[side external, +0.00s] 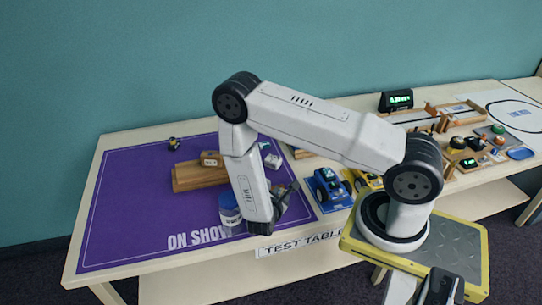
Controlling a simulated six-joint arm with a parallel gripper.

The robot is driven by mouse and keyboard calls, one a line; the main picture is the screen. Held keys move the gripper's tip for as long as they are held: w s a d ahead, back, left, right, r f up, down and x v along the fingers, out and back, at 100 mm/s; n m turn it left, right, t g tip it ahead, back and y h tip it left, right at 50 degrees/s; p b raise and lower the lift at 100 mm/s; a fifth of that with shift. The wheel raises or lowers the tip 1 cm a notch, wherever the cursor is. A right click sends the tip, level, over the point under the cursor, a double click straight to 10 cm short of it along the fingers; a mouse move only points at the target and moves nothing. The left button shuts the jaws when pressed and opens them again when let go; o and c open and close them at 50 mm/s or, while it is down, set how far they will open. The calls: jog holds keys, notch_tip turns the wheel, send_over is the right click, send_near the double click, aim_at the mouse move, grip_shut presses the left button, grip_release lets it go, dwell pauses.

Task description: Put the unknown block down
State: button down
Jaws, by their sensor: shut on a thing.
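My gripper (281,200) is low over the front right part of the purple mat (130,210), near the table's front edge. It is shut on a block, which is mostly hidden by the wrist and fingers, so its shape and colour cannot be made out. I cannot tell whether the block touches the mat.
A blue and white jar (229,209) stands close left of my wrist. Behind it a brown block (211,158) sits on a wooden piece (190,178). A small white item (272,161) lies behind the gripper. A blue toy car (327,184) is right. The mat's left side is clear.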

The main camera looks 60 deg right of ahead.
jog(key=shift+w+d+f, duration=0.1)
jog(key=shift+w+f, duration=0.1)
jog(key=shift+f, duration=1.55)
jog(key=shift+c, duration=1.2)
grip_release()
jog(key=shift+f, duration=0.1)
jog(key=shift+v, duration=6.05)
